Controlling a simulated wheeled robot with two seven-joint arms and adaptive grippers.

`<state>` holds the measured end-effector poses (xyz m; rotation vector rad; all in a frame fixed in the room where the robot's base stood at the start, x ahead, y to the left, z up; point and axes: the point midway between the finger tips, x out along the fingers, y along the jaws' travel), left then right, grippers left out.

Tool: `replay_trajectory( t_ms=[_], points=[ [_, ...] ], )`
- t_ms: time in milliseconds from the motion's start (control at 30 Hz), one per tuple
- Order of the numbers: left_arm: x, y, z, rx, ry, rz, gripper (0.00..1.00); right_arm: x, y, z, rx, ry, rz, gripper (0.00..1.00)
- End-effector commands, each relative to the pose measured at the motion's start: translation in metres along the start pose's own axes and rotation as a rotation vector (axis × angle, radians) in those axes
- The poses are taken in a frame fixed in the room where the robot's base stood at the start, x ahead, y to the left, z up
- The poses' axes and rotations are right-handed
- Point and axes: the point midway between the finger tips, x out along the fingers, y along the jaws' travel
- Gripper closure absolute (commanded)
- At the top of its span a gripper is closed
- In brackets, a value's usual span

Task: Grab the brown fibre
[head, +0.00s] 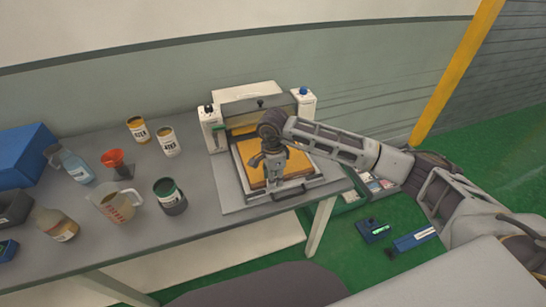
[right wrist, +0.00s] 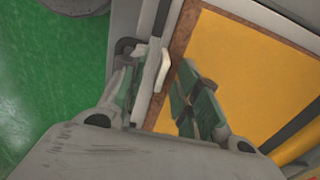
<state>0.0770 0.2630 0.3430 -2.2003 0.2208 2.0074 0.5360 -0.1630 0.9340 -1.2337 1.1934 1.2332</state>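A yellow-orange sheet (head: 249,153) lies in the open tray of the press-like machine. In the right wrist view the sheet (right wrist: 245,75) has a brown, fibrous border (right wrist: 184,38) along its edge, which looks like the brown fibre; how far it runs under the yellow is hidden. My right gripper (head: 270,183) is over the tray's front part, pointing down. In the right wrist view its fingers (right wrist: 158,75) are apart, near the tray's edge and the brown border, with a white piece of the tray between them. No held object shows. My left gripper is not in view.
The white machine (head: 212,130) stands on the grey table (head: 140,247), with a tray handle (head: 289,193) at its front. Cans, bottles, a beaker (head: 116,206) and a red funnel (head: 115,160) stand to the left. Blue items (head: 374,230) lie on the green floor.

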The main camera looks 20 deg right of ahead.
Motion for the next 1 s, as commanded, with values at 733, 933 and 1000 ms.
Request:
replay_trajectory(
  t_ms=[733, 933, 1000],
  points=[
    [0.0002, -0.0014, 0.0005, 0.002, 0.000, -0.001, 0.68, 0.0004, 0.0000, 0.0001, 0.000, 0.000, 0.000, 1.00],
    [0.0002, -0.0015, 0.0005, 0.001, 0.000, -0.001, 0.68, 0.0001, -0.0002, 0.0001, 0.000, 0.000, -0.001, 1.00],
    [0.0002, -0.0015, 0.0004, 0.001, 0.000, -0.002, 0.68, 0.0000, -0.0002, 0.0001, 0.000, 0.000, -0.001, 1.00]
  ],
)
